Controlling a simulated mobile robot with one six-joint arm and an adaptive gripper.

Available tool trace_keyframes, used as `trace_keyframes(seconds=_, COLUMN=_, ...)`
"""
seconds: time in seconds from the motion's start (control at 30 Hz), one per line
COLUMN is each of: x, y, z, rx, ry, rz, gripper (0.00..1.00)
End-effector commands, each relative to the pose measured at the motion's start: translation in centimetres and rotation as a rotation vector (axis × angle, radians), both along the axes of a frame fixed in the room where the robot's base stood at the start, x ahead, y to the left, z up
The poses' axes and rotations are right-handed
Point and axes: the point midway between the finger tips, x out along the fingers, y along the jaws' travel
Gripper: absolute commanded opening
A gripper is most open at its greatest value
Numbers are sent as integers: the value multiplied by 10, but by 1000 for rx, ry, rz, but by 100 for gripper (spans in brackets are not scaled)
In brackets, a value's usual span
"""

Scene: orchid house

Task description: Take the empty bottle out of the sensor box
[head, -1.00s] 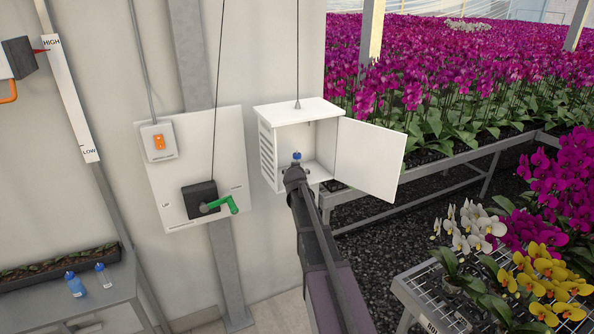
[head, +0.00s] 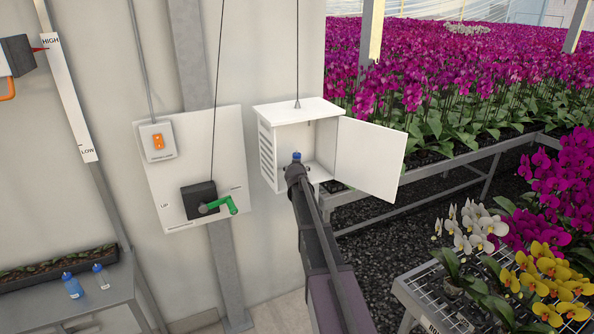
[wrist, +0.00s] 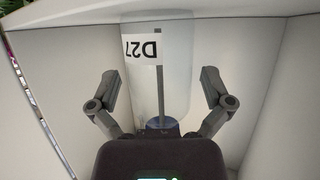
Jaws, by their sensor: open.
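The sensor box (head: 294,116) is a white louvred cabinet by the wall, its door (head: 368,158) swung open to the right. A bottle with a blue cap (head: 297,155) is inside; my gripper (head: 296,170) hides most of it in the head view. In the wrist view, the bottle (wrist: 135,85) is clear, looks empty and bears a white label reading D27, upside down in the picture. My gripper (wrist: 158,74) is open, with one finger on each side of the bottle and visible gaps between. A dark rod shows along the bottle's middle.
A blue bottle (head: 73,287) and a clear bottle (head: 101,277) stand on a grey bench at lower left. A panel (head: 172,180) with a green crank (head: 220,206) is left of the box. Orchids on a wire bench (head: 432,300) stand at right.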

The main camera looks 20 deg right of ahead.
Motion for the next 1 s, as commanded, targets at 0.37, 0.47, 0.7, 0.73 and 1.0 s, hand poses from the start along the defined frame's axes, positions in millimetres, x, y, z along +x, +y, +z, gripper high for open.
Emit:
trace_keyframes(seconds=0.37, x=0, y=0, z=0, rx=0, ry=0, rz=0, gripper=64)
trace_keyframes(seconds=0.47, x=0, y=0, z=0, rx=0, ry=0, rz=0, gripper=35)
trace_keyframes(seconds=0.7, x=0, y=0, z=0, rx=0, ry=0, rz=0, gripper=34)
trace_keyframes(seconds=0.73, x=0, y=0, z=0, rx=0, ry=0, rz=0, gripper=34)
trace_keyframes(seconds=1.0, x=0, y=0, z=4, rx=0, ry=0, rz=0, gripper=34)
